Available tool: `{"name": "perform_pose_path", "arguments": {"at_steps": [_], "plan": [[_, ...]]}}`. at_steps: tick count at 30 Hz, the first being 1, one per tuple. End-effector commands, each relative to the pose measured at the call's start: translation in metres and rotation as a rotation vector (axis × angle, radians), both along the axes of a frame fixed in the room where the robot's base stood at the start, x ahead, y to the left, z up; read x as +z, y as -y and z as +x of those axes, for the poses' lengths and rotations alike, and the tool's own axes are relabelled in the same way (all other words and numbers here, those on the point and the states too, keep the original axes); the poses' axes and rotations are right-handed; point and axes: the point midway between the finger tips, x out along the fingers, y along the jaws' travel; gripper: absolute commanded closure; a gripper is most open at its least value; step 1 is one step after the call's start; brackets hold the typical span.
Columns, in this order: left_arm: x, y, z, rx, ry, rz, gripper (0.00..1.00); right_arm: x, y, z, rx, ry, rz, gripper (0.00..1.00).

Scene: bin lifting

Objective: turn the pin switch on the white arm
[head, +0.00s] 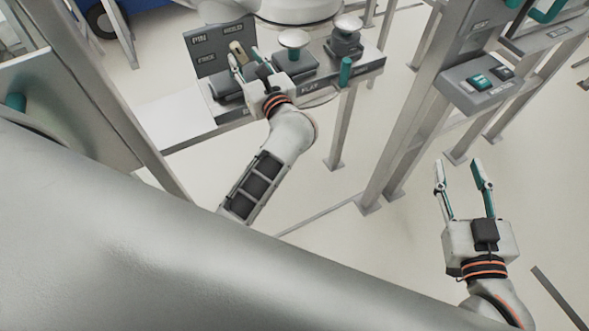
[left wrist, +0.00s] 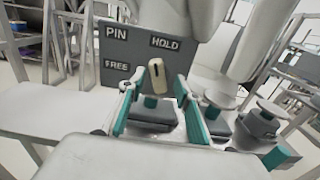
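The pin switch has a beige knob (head: 237,49) on a teal stem above a dark base. It stands before a dark grey panel (head: 212,50). In the left wrist view, the knob (left wrist: 156,76) stands nearly upright between my left fingers, and the panel (left wrist: 140,50) reads PIN, HOLD and FREE. My left gripper (head: 244,60) is open, its fingers on either side of the switch; a gap shows on both sides of the knob. My right gripper (head: 459,168) is open and empty above the floor, far from the switch.
Two round-topped buttons, one near (head: 294,39) and one farther (head: 348,24), and a teal knob (head: 346,70) stand right of the switch on the same shelf. Floor around my right gripper is mostly clear.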

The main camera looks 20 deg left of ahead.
Motion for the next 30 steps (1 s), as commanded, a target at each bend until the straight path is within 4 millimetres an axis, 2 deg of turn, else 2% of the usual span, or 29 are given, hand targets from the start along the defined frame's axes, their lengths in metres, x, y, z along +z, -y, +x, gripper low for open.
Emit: {"name": "perform_pose_path", "arguments": {"at_steps": [1, 10, 14, 20, 26, 30], "plan": [[-0.006, 0.008, -0.007, 0.000, -0.003, -0.004, 0.67, -0.006, 0.000, 0.000, 0.000, -0.002, -0.001, 0.60], [-0.004, 0.045, -0.041, -0.001, -0.008, 0.019, 0.67, -0.016, 0.000, 0.000, 0.000, -0.005, 0.000, 0.60], [0.013, 0.043, -0.044, -0.035, -0.074, 0.260, 0.67, -0.013, 0.000, 0.000, 0.000, -0.004, 0.000, 0.60], [0.027, 0.057, -0.048, -0.089, -0.184, 0.606, 0.67, -0.011, 0.000, 0.000, 0.000, -0.003, 0.000, 0.60], [0.027, 0.082, -0.052, -0.145, -0.305, 0.952, 0.67, -0.009, 0.000, 0.000, 0.000, -0.003, -0.001, 0.60], [0.018, 0.103, -0.055, -0.186, -0.388, 1.183, 0.67, -0.008, 0.000, 0.000, 0.000, -0.002, 0.000, 0.60]]}}
